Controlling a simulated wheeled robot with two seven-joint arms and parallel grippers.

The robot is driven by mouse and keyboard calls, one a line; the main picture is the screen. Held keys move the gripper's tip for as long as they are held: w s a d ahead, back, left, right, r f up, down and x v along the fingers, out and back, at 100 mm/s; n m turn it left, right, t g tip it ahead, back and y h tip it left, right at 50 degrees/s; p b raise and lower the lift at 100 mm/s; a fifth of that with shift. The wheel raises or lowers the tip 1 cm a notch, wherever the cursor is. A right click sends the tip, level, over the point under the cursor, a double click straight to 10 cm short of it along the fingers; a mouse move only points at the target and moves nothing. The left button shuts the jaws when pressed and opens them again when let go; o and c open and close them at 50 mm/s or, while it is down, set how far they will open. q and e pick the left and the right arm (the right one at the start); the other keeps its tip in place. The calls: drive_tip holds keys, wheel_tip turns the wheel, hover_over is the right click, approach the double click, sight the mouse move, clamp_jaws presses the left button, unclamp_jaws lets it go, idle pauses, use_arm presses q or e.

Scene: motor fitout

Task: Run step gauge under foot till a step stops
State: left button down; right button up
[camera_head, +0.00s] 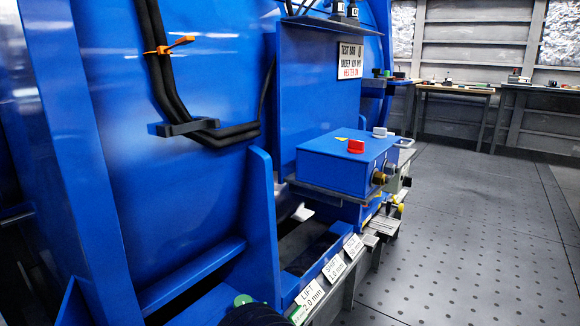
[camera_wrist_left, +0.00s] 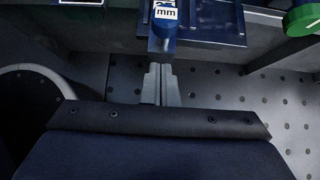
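My left gripper (camera_wrist_left: 161,72) shows in the left wrist view, its two pale grey fingers close together. A narrow blue piece with a white label reading "mm" (camera_wrist_left: 163,30) lies in line with the fingertips. It looks like the step gauge, held at its near end; the fingertip contact is small and dark. In the head view a black rounded part of my left arm (camera_head: 252,315) shows at the bottom edge, and its fingers are hidden. The big blue motor housing (camera_head: 200,190) fills the left. I cannot make out a gap under its foot. My right gripper is not in view.
Labels reading "LIFT 2.0 mm" (camera_head: 309,295) and "SHIFT 2.0 mm" (camera_head: 334,268) stand along a blue rail. A green knob (camera_head: 243,300) sits nearby and shows in the wrist view (camera_wrist_left: 301,17). A blue control box (camera_head: 345,165) juts out. Open perforated floor (camera_head: 460,230) lies right.

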use_arm(q)
drive_tip(key=shift+w+a, duration=0.1)
drive_tip(key=shift+a, duration=0.05)
drive_tip(key=shift+w+a+b, duration=0.1)
drive_tip(key=shift+w+a, duration=0.9)
drive_tip(key=shift+a, duration=0.35)
drive_tip(key=shift+w+a+b, duration=0.1)
drive_tip(key=shift+w+a, duration=0.85)
drive_tip(key=shift+a, duration=0.4)
drive_tip(key=shift+w+a+b, duration=0.1)
drive_tip(key=shift+w+a, duration=0.9)
drive_tip(key=shift+a, duration=0.35)
drive_tip(key=shift+s+d, duration=0.6)
drive_tip(key=shift+d, duration=0.25)
drive_tip(key=shift+s+d, duration=0.6)
drive_tip(key=shift+d, duration=0.2)
drive_tip(key=r+p, duration=0.1)
drive_tip(key=s+d+r+p, duration=0.1)
drive_tip(key=r, duration=0.1)
drive_tip(key=shift+d+p, duration=0.2)
drive_tip(key=shift+p, duration=0.1)
drive_tip(key=p+v, duration=0.2)
drive_tip(key=v, duration=0.1)
drive_tip(key=shift+r, duration=0.5)
